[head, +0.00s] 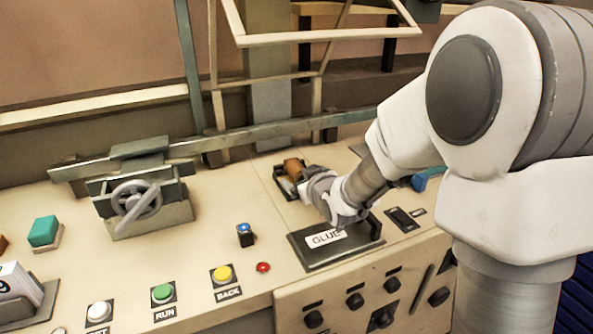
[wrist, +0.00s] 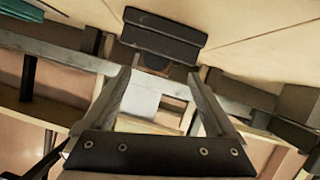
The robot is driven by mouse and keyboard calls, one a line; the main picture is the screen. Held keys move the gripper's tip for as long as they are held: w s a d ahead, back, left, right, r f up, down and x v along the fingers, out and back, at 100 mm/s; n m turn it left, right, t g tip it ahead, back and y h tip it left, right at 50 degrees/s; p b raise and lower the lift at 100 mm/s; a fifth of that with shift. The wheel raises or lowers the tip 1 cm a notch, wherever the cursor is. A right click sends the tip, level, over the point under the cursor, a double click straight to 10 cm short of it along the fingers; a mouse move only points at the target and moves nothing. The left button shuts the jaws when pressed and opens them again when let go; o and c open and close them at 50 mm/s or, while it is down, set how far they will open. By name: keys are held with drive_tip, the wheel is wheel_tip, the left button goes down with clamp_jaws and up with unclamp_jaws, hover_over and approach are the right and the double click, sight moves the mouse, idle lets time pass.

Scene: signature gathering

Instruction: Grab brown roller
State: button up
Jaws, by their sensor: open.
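The brown roller (head: 293,169) lies in a dark holder on the cream machine top, just behind the GLUE plate in the head view. My gripper (head: 301,186) is right beside it on the near side, and partly covers the roller and holder. In the wrist view my gripper (wrist: 158,73) has its two fingers spread apart with nothing between them. A black block-like part (wrist: 164,36) shows beyond the fingertips, with a small brown patch at its lower edge. I cannot tell for sure whether that patch is the roller.
The GLUE plate (head: 322,247) with its raised dark handle lies under my wrist. A metal rail (head: 270,134) and upright frame stand behind the roller. A handwheel vise (head: 137,203) is at left. Several buttons line the front. The top between vise and roller is mostly clear.

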sight(301, 173)
drive_tip(key=shift+d+x, duration=0.2)
drive_tip(key=shift+x, duration=1.05)
drive_tip(key=shift+d+x, duration=0.2)
drive_tip(key=shift+x, duration=1)
drive_tip(key=shift+w, duration=0.15)
clamp_jaws()
